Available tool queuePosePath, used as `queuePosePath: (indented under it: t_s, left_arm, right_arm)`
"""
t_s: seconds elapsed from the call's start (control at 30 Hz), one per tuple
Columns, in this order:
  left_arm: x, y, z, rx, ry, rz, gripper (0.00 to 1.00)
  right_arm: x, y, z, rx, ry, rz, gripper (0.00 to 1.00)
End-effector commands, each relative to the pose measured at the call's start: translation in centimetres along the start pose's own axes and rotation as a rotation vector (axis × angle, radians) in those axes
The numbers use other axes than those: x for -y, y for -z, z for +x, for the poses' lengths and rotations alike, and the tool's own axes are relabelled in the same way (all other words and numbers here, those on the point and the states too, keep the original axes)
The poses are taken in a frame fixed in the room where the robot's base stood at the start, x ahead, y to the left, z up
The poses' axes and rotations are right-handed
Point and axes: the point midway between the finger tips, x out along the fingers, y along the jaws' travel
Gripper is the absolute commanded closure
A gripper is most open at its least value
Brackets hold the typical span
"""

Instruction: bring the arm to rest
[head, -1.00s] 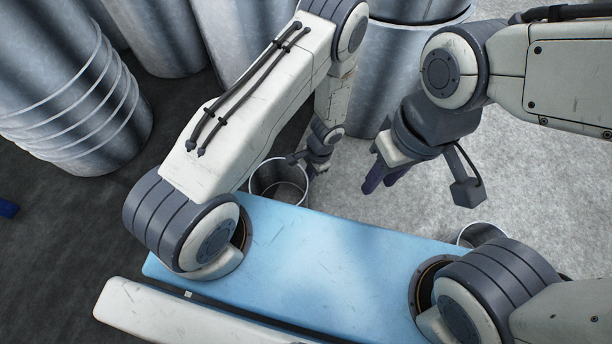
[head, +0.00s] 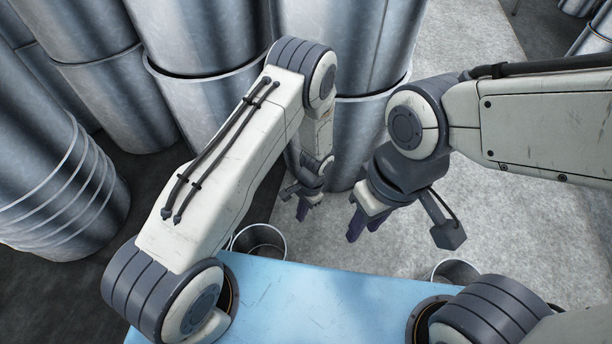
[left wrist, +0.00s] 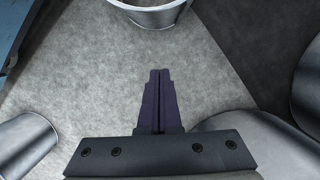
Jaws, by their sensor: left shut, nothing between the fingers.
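My left gripper (head: 305,206) hangs at the end of the left arm in the head view, above the pale floor and in front of a tall metal stack. In the left wrist view its two dark fingers (left wrist: 158,102) lie together with nothing between them. My right gripper (head: 363,222) shows in the head view with its dark purple fingers pointing down and left. The gap between its fingers is too unclear to judge.
A small pail (head: 258,238) stands by the blue surface (head: 300,300), close to my left arm. Another small pail (head: 455,268) is to the right. Large metal stacks (head: 205,105) fill the back and left. Pale floor (head: 520,210) is clear on the right.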

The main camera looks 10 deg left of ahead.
Motion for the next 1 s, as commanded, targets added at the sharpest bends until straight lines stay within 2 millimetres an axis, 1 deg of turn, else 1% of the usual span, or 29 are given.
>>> queuePosePath:
  t_s: [0.17, 0.23, 0.27, 0.33, 0.37, 0.47, 0.5, 0.57, 0.6, 0.67, 0.7, 0.77, 0.8, 0.87, 0.9, 1.0]
  left_arm:
    - [0.1, -0.1, 0.0, 0.001, -0.001, -0.002, 1.00]
    - [0.1, -0.1, -0.4, -0.002, 0.001, -0.002, 1.00]
    - [0.0, 0.0, -0.9, -0.004, 0.002, -0.003, 1.00]
    - [-0.1, 0.1, -2.9, -0.016, 0.008, -0.006, 1.00]
    - [-0.3, 0.1, -4.2, -0.022, 0.011, -0.008, 1.00]
    - [-1.1, -0.1, -9.8, -0.050, 0.023, -0.018, 1.00]
    - [-1.6, -0.4, -12.3, -0.062, 0.027, -0.023, 1.00]
    - [-2.6, -1.1, -16.1, -0.081, 0.030, -0.031, 1.00]
    - [-3.2, -1.8, -18.5, -0.093, 0.031, -0.036, 1.00]
    - [-4.3, -2.9, -21.9, -0.112, 0.031, -0.043, 1.00]
    - [-5.0, -3.8, -24.1, -0.125, 0.030, -0.046, 1.00]
    - [-6.2, -5.3, -27.1, -0.145, 0.027, -0.052, 1.00]
    - [-7.0, -6.4, -29.0, -0.158, 0.023, -0.055, 1.00]
    - [-8.2, -8.2, -31.6, -0.177, 0.016, -0.058, 1.00]
    - [-8.9, -9.5, -33.2, -0.190, 0.010, -0.060, 1.00]
    - [-10.7, -12.6, -36.4, -0.221, -0.007, -0.062, 1.00]
  right_arm:
    - [0.0, 0.0, 0.0, 0.000, 0.000, 0.000, 0.65]
    - [0.0, 0.0, -0.1, 0.000, 0.000, 0.000, 0.65]
    - [0.0, 0.0, -0.2, 0.000, 0.000, 0.000, 0.65]
    - [0.0, 0.0, -0.6, 0.000, 0.000, 0.000, 0.65]
    - [0.1, 0.0, -0.8, 0.000, 0.000, 0.000, 0.65]
    - [0.1, 0.1, -1.8, 0.000, 0.000, 0.000, 0.65]
    - [0.2, 0.1, -2.2, 0.000, 0.000, 0.000, 0.65]
    - [0.2, 0.1, -2.9, 0.000, 0.000, 0.000, 0.65]
    - [0.2, 0.2, -3.2, 0.000, 0.000, 0.000, 0.65]
    - [0.3, 0.2, -3.8, 0.000, 0.000, 0.000, 0.65]
    - [0.3, 0.2, -4.2, 0.000, 0.000, 0.000, 0.65]
    - [0.3, 0.3, -4.8, 0.000, 0.000, 0.000, 0.65]
    - [0.4, 0.3, -5.2, 0.000, 0.000, 0.000, 0.65]
    - [0.4, 0.3, -5.8, 0.000, 0.000, 0.000, 0.65]
    - [0.5, 0.3, -6.2, 0.000, 0.000, 0.000, 0.65]
    - [0.5, 0.4, -7.1, 0.000, 0.000, 0.000, 0.65]
